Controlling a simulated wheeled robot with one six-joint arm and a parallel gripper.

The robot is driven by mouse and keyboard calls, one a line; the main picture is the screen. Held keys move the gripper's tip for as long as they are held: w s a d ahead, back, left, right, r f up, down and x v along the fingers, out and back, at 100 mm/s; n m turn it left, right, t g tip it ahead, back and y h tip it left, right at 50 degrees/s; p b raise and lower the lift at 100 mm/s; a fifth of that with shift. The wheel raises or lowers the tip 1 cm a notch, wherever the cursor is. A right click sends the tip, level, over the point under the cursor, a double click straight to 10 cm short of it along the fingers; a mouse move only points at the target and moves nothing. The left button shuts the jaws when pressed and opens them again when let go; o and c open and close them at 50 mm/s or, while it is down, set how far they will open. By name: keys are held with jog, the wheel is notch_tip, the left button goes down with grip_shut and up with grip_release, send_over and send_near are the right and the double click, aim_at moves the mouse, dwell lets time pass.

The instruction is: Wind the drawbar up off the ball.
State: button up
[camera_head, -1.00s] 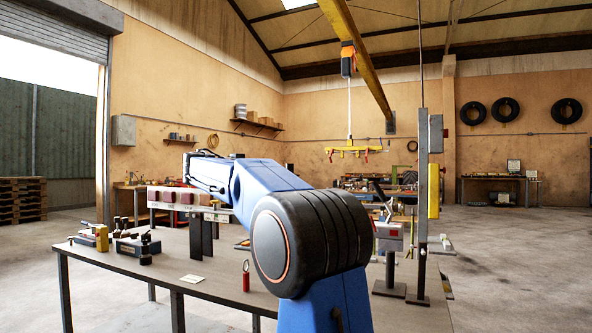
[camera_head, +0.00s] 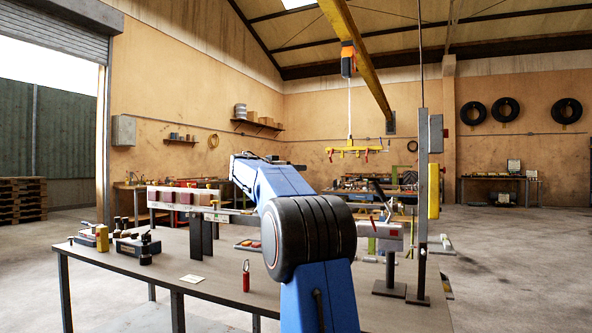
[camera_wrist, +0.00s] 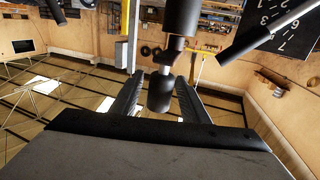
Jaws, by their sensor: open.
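In the wrist view my gripper (camera_wrist: 160,78) is open, its two dark fingers spread. A rounded black knob (camera_wrist: 160,92) shows in the gap between them, on a short metal pin below a dark cylinder (camera_wrist: 181,18); I cannot tell whether either finger touches it. In the head view my blue arm hides the gripper. A pale horizontal beam (camera_head: 389,238), perhaps the drawbar, shows right of my arm on the bench, with a dark lever (camera_head: 381,194) above it. I cannot make out the ball.
A tall steel post (camera_head: 422,205) stands on the bench's right. A board with red lamps (camera_head: 180,197) stands at the back left. A yellow hoist frame (camera_head: 352,150) hangs behind.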

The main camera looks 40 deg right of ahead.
jog(key=shift+d, duration=0.7)
jog(key=shift+c, duration=0.5)
grip_shut()
jog(key=shift+n+t, duration=0.3)
jog(key=shift+t, duration=0.1)
